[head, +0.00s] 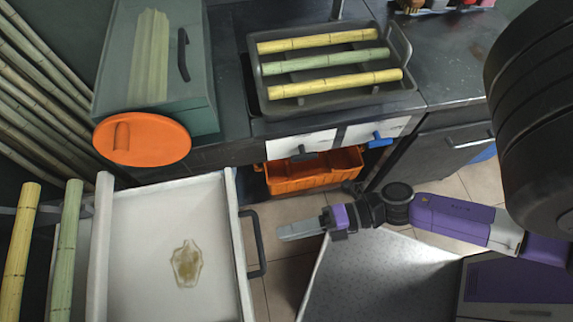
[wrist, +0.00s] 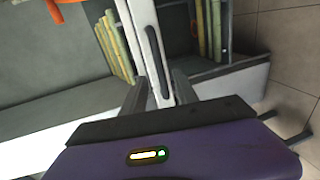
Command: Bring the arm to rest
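My gripper (head: 282,233) is in the lower middle of the head view, at the end of my purple arm, over the floor and just right of the white drawer's dark handle (head: 254,244). A small gap shows between its tips and the handle. In the wrist view the two dark fingers of my gripper (wrist: 158,90) stand apart with nothing held between them. The drawer's white front and its handle (wrist: 157,82) show beyond them.
The open white drawer (head: 135,200) holds a brownish stain or flat piece. Behind are a grey tray (head: 330,108) with three cane stalks, an orange crate (head: 312,175) below the counter, and an orange disc (head: 142,140). Cane stalks stand at left.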

